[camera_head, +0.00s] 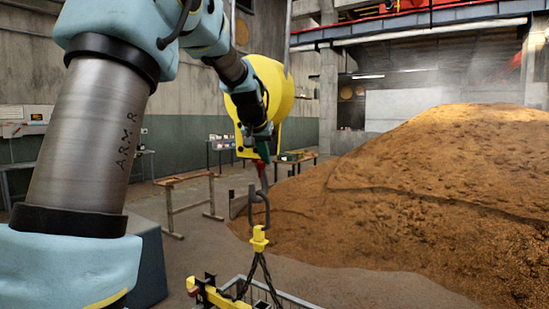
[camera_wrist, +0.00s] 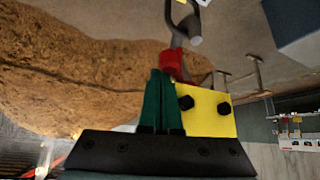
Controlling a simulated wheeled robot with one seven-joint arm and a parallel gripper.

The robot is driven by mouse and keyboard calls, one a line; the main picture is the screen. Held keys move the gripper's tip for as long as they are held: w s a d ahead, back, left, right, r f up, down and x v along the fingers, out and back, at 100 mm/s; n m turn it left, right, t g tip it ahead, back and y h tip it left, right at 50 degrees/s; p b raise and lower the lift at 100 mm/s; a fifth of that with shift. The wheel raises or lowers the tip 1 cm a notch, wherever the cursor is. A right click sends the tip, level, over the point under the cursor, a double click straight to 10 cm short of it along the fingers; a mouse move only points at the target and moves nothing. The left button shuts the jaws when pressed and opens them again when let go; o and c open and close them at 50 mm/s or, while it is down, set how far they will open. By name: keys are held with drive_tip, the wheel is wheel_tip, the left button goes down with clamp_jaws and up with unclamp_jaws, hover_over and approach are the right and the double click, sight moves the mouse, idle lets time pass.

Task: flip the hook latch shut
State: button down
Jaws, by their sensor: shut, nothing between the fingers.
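The yellow hook block (camera_head: 277,84) hangs at the upper middle of the head view, partly covered by my arm. A yellow plate with two black bolts (camera_wrist: 209,112) shows beside my fingers in the wrist view. The red latch (camera_wrist: 172,65) is just past my fingertips; I cannot tell whether they touch it. It shows small in the head view (camera_head: 261,167). The grey hook (camera_wrist: 182,42) extends beyond it, with a grey ring (camera_head: 259,208) at its lower end. My gripper (camera_wrist: 160,74) has green fingers pressed together, empty; they also show in the head view (camera_head: 263,150).
Below the ring, a yellow coupling (camera_head: 259,239) carries dark chains (camera_head: 264,270) down to a metal-framed container (camera_head: 285,299). A large brown grain heap (camera_head: 430,190) fills the right side. A wooden bench (camera_head: 188,180) stands behind on the left.

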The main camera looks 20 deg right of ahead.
drive_tip(key=shift+a+m, duration=0.3)
drive_tip(key=shift+a, duration=0.2)
drive_tip(key=shift+w+a+f+h+b, duration=0.1)
drive_tip(key=shift+w+a+h+b, duration=0.15)
drive_tip(key=shift+a, duration=0.25)
drive_tip(key=shift+w+a+m+g+h+b, duration=0.25)
drive_tip(key=shift+w+a+m+b, duration=0.05)
drive_tip(key=shift+a+m, duration=0.25)
drive_tip(key=shift+w+a+m+g+h+b, duration=0.25)
drive_tip(key=shift+w+a+m+b, duration=0.1)
drive_tip(key=shift+a+m, duration=0.2)
drive_tip(key=shift+w+a+m+g+h+b, duration=0.2)
drive_tip(key=shift+w+a+m+h+b, duration=0.1)
drive_tip(key=shift+a+m, duration=0.25)
drive_tip(key=shift+a, duration=0.1)
drive_tip(key=shift+r, duration=0.25)
